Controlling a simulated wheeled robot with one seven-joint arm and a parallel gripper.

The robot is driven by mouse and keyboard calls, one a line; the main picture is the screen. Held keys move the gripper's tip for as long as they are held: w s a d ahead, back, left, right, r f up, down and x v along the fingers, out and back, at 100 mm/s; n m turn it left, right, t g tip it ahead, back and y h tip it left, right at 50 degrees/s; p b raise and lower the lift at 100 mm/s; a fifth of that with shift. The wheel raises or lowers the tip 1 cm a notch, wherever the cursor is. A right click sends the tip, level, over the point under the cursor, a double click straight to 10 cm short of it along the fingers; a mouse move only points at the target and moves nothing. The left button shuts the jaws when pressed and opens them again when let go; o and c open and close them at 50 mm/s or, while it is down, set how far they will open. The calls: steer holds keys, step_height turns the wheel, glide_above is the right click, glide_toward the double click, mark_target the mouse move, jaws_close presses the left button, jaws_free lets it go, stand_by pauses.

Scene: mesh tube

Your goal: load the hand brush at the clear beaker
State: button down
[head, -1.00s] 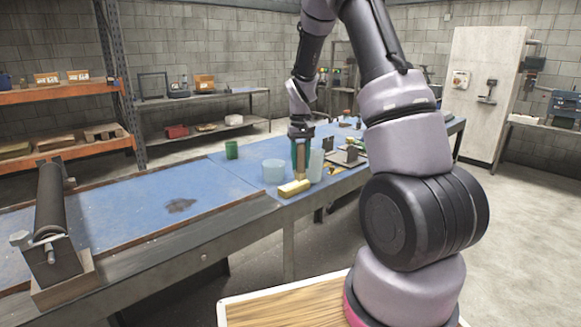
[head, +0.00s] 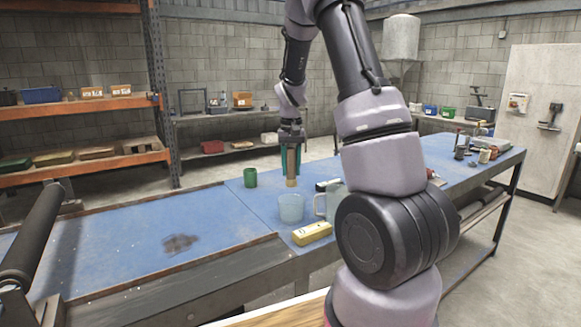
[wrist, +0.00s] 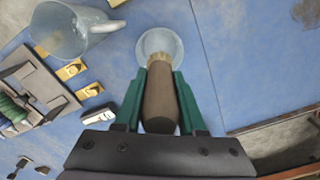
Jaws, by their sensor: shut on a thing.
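My gripper (head: 291,160) is shut on the hand brush (head: 291,165), which has a brown wooden handle and a pale tan lower end. The brush hangs about upright above the blue table. In the wrist view the brush (wrist: 160,100) is between the green fingers, and its pale end overlaps the near part of the clear beaker (wrist: 160,40). In the head view the clear beaker (head: 291,209) stands below the brush. The brush's end appears above the beaker's rim; the inside of the beaker is partly hidden by the brush in the wrist view.
A clear jug (head: 325,203) with a handle stands right of the beaker. A yellow block (head: 312,233) lies in front. A green cup (head: 250,177) stands behind left. A roller (head: 35,235) sits at the far left. The blue table left of the beaker is mostly clear.

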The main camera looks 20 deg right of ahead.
mark_target(291, 158)
steer(key=shift+f, duration=5.1)
steer(key=shift+r, duration=0.1)
steer(key=shift+r, duration=4.5)
steer(key=shift+r, duration=2)
